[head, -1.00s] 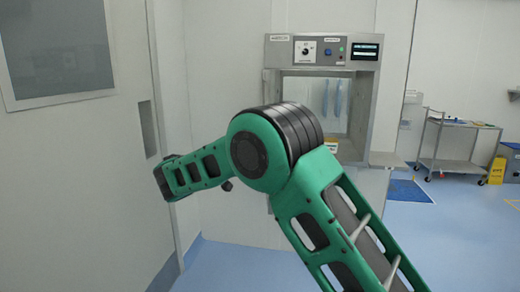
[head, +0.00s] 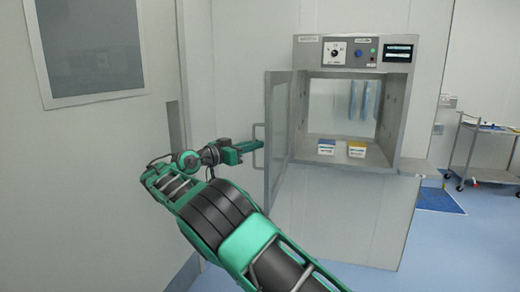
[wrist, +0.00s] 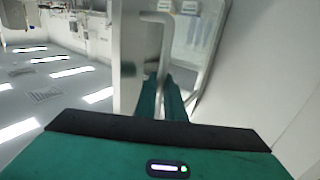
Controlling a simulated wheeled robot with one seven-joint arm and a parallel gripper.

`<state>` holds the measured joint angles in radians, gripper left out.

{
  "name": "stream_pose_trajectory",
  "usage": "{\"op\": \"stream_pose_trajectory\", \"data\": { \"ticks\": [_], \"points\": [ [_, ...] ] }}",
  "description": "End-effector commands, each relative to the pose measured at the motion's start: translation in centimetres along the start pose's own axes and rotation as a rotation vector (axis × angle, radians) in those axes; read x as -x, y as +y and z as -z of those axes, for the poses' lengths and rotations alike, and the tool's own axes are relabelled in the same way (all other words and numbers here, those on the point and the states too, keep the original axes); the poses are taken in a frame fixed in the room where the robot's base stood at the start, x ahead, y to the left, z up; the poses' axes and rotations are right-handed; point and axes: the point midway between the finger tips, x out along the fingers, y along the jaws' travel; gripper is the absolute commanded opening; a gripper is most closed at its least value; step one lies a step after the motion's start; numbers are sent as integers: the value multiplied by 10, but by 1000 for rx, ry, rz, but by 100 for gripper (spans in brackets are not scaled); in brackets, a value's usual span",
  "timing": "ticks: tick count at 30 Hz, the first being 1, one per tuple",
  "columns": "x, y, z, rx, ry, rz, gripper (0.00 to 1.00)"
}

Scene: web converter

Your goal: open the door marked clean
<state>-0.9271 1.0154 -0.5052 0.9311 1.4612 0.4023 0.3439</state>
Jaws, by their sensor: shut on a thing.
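A framed glass door (head: 277,130) stands swung out at the left side of a steel pass-through cabinet (head: 405,115). I cannot read any "clean" marking on it. Its bar handle (head: 256,131) is on the door's outer left edge. My gripper (head: 259,145) reaches the handle from the left and is shut on it. In the wrist view the two green fingers (wrist: 163,98) close around the lower part of the pale curved handle (wrist: 160,18), with the door's glass behind. The exact finger contact is small and partly hidden.
A control panel (head: 352,51) is above. A wall with a window (head: 90,45) is close on the left. A cart (head: 485,150) stands at far right; floor there is partly clear.

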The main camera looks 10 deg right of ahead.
Motion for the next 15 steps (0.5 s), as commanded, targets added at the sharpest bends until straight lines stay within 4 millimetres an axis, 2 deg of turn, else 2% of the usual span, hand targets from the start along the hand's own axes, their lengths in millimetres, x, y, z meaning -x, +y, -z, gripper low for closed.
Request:
{"op": "stream_pose_trajectory", "data": {
  "ticks": [15],
  "points": [
    [11, -13, -1, 5, 0, -30, 0]
  ]
}}
